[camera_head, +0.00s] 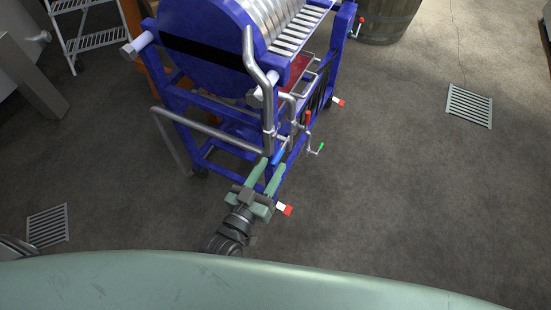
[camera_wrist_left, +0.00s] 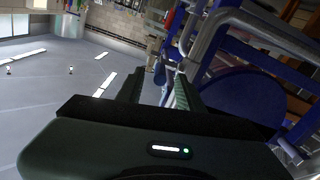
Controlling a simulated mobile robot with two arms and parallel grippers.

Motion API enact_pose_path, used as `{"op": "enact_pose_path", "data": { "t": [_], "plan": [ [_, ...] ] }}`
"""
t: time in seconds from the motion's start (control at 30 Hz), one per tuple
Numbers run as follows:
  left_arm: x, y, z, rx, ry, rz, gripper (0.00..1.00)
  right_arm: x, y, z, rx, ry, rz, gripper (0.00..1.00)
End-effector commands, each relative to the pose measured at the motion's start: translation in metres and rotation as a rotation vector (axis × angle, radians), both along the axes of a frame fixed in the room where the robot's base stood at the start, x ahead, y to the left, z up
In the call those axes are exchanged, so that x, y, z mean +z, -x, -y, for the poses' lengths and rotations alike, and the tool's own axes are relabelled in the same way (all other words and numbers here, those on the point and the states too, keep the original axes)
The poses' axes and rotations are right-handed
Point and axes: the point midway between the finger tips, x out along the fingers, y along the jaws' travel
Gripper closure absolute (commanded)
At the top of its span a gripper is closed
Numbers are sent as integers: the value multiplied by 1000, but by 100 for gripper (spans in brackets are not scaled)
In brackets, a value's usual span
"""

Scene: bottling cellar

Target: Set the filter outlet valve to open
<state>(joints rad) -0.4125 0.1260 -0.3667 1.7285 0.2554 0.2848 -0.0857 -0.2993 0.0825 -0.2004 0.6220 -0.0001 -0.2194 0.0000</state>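The plate filter (camera_head: 210,45) is a blue-framed machine with silver plates and bent steel pipes. A small blue lever handle (camera_head: 278,155) sits low on its near pipework; I take it for a valve handle, but no label is readable. My left gripper (camera_head: 272,166) is at this handle, its green fingers apart. In the left wrist view the fingers are also apart, with the blue handle (camera_wrist_left: 160,72) showing in the gap near the tips. I cannot tell if they touch it. The valve body is partly hidden by pipes and fingers. My right gripper is not in view.
A red handle (camera_head: 307,118) and a green-tipped handle (camera_head: 321,147) are close to the right of the blue one. The blue frame and a long steel pipe (camera_head: 210,128) stand close by. A wooden barrel (camera_head: 386,22) is behind. The floor to the right is clear.

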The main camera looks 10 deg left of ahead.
Motion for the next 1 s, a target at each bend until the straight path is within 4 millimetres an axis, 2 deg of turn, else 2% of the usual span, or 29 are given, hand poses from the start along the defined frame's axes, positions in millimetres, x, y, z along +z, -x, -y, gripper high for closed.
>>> {"op": "enact_pose_path", "data": {
  "t": [0.03,0.2,0.57,0.7,1.0],
  "plan": [
    [2,-9,3,0,1,2,63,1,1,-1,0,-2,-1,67],
    [0,-27,9,0,0,0,63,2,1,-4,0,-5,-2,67],
    [-1,-32,11,0,-1,-2,63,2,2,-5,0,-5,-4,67],
    [-1,-32,11,0,-1,-2,100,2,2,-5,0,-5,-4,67],
    [-1,-32,10,0,-1,-2,100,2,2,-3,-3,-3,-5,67]
  ]
}}
